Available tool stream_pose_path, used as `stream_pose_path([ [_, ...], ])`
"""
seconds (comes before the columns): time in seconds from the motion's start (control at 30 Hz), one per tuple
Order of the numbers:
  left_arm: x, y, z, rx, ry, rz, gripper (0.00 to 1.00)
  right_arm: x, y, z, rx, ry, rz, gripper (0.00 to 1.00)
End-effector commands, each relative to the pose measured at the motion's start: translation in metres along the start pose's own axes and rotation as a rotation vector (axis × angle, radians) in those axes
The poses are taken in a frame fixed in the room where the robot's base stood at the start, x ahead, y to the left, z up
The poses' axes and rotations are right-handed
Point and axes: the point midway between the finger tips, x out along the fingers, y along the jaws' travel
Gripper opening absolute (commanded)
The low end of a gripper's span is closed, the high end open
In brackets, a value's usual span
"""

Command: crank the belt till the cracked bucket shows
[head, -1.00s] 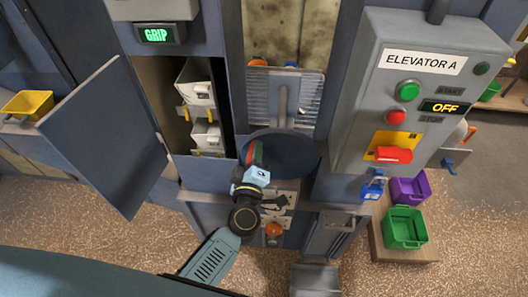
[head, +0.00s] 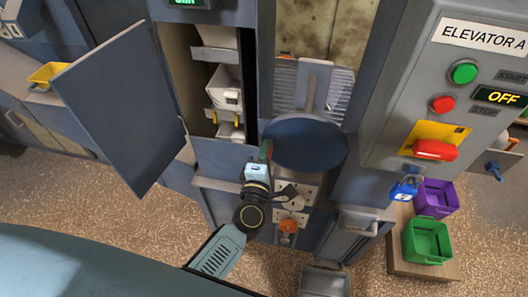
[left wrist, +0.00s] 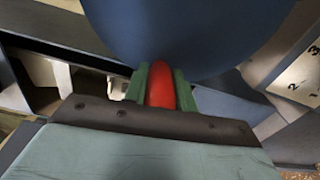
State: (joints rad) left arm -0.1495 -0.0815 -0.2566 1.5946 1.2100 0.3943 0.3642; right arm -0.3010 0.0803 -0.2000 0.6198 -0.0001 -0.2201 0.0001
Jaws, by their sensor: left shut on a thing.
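My left gripper (head: 264,160) is shut on the red crank handle (left wrist: 161,86), which shows between its green fingers in the left wrist view. The handle sits at the left edge of the round blue crank disc (head: 303,143); the disc also fills the top of the left wrist view (left wrist: 185,35). Behind the open hatch door (head: 118,105), white buckets show in the opening. One bucket (head: 227,84) is in the middle and another (head: 230,131) is partly cut off below. I cannot make out a clear crack on them. My right gripper is not in view.
The control box at right has a green button (head: 464,73), a red button (head: 443,104), an OFF display (head: 503,97) and a red switch (head: 435,150). A blue padlock (head: 403,189) hangs below. Purple (head: 436,197) and green (head: 427,242) bins stand on the floor board.

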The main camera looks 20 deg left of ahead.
Motion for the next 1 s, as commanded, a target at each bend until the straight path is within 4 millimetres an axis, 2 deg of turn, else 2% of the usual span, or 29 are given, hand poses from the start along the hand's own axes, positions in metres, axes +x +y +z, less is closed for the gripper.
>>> stream_pose_path([
  [0.57,-0.0006,-0.0055,0.0038,0.007,-0.01,-0.005,0.0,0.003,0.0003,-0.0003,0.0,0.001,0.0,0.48],
  [0.6,-0.0007,-0.0055,0.0039,0.007,-0.01,-0.005,0.29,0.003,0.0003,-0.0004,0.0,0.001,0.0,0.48],
  [0.73,-0.0004,-0.005,0.0037,0.006,-0.009,-0.004,0.46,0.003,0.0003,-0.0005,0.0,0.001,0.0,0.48],
  [1.0,-0.0001,-0.0038,0.0031,0.004,-0.008,-0.002,0.48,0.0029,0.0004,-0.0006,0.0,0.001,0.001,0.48],
])
